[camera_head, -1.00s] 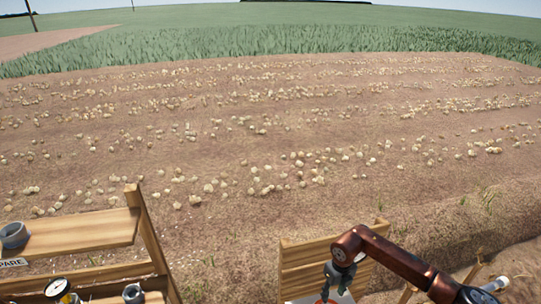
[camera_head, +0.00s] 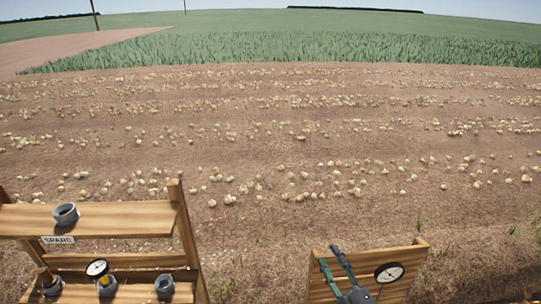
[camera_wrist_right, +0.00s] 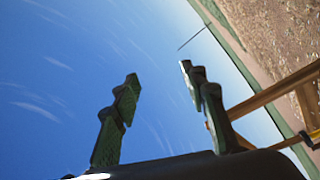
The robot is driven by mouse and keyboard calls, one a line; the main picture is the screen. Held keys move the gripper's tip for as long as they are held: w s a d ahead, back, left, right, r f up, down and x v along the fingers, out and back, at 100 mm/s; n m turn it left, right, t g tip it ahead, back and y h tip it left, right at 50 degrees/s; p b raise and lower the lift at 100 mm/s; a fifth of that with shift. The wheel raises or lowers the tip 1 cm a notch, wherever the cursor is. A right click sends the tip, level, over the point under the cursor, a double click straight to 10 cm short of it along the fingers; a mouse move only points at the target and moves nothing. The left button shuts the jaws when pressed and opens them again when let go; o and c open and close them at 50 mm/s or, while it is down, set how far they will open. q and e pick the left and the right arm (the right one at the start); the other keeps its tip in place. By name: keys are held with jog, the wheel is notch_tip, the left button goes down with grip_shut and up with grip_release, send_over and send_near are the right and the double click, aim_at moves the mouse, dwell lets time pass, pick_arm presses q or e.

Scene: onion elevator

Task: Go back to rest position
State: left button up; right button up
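My right gripper (camera_head: 329,262) shows at the bottom of the head view, in front of a wooden crate-like stand. In the right wrist view its two dark green fingers (camera_wrist_right: 158,72) are spread wide apart with only sky between them, so it is open and empty. My left gripper is in neither current view.
A wooden rack (camera_head: 120,219) stands at the left with a SPARE label (camera_head: 58,240), a grey ring (camera_head: 66,214) and a gauge (camera_head: 97,268). A wooden board (camera_head: 405,257) with another gauge (camera_head: 389,272) stands behind my right gripper. Onions lie in rows across the field beyond.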

jog(key=s+d+f+m+g+h, duration=0.35)
jog(key=d+f+m+h, duration=0.2)
jog(key=d+f, duration=0.25)
jog(key=s+d+f+m+g+h, duration=0.2)
jog(key=s+d+f+m+h, duration=0.3)
jog(key=d+f, duration=0.3)
jog(key=s+f+m+g+y, duration=0.25)
jog(key=s+f+g, duration=0.35)
jog(key=s, duration=0.6)
jog(key=s+f+m+g+y, duration=0.1)
jog(key=s+f+m+g, duration=0.25)
jog(key=s+f, duration=0.65)
jog(key=s+f+n+g+b, duration=0.1)
jog(key=s+f+b, duration=0.15)
jog(key=f, duration=1.55)
jog(key=s+f+g+b, duration=0.1)
jog(key=f+b, duration=0.3)
jog(key=f, duration=1.5)
jog(key=s+f+b, duration=0.5)
jog(key=s+f, duration=1.4)
jog(key=f, duration=0.2)
jog(key=shift+s+a+f+n+g, duration=0.15)
jog(key=shift+a+f+n+g, duration=0.1)
jog(key=shift+n+g, duration=0.2)
